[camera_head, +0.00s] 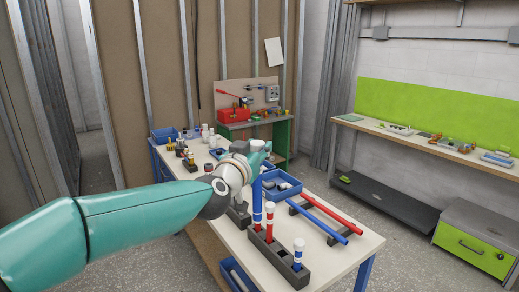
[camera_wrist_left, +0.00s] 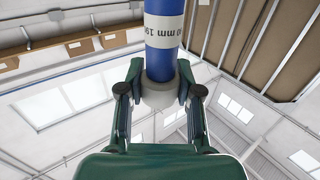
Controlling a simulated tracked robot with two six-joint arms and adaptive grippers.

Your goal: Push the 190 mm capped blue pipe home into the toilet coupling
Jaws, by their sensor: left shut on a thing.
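My left gripper (camera_head: 259,158) is over the long worktable and is shut on a blue pipe (camera_head: 257,189). In the left wrist view the pipe (camera_wrist_left: 161,62) stands between the two green fingers (camera_wrist_left: 160,84). It has a white label with upside-down print, partly cut off by the frame, and a pale round end or collar near the fingers. In the head view the pipe is upright below the gripper, with a white band low down, close to a dark rack. I cannot tell whether its lower end touches the rack. The toilet coupling does not show. My right gripper is not in view.
The dark rack (camera_head: 290,275) holds upright white-topped pipes (camera_head: 298,249). Red and blue rods (camera_head: 330,214) lie on a holder at right. Blue bins (camera_head: 286,184) and bottles (camera_head: 189,156) stand farther back. A green-fronted cabinet (camera_head: 475,238) stands at right; grey floor lies between.

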